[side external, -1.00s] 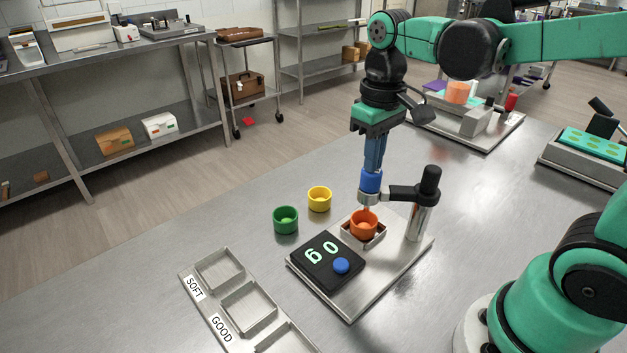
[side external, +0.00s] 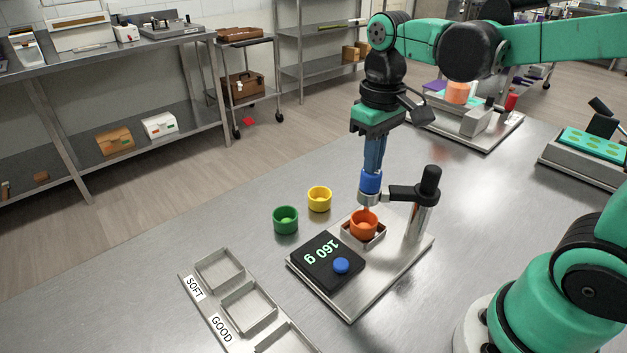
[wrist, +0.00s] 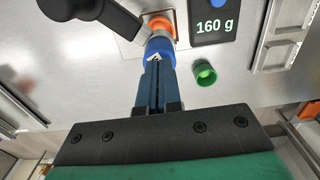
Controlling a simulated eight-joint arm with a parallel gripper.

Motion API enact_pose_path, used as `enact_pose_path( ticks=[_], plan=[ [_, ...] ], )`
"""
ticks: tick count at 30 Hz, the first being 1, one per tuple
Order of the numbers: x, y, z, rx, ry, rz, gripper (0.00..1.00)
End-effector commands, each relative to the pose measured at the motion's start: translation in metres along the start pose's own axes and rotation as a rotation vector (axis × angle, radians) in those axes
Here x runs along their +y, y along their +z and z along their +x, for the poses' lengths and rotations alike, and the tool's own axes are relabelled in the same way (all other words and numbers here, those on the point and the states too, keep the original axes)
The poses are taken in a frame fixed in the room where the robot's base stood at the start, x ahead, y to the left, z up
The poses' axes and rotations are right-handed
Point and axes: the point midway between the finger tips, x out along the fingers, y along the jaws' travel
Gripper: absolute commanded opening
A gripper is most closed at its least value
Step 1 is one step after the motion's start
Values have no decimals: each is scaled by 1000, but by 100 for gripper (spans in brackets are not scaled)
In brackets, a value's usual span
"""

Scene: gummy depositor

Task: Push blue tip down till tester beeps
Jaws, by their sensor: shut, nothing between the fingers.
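In the wrist view the shut fingers (wrist: 158,65) also meet the blue tip (wrist: 159,47). The black display (side external: 325,258) reads 160 g and has a blue button (side external: 341,265).
A green cup (side external: 286,220) and a yellow cup (side external: 319,199) stand left of the tester. A metal sorting tray (side external: 247,305) with labels SOFT and GOOD lies at the front left. The tabletop between is clear.

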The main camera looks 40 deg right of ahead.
Motion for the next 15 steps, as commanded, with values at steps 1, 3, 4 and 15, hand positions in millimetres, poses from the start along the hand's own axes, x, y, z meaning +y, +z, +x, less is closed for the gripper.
enact_pose_path(
  ticks=[1,3,4,15],
  plan=[
    [0,0,-5,1,0,0,0],
    [0,0,-11,1,0,0,0],
    [0,0,-14,1,0,0,0],
    [0,0,-46,0,0,0,0]
  ],
)
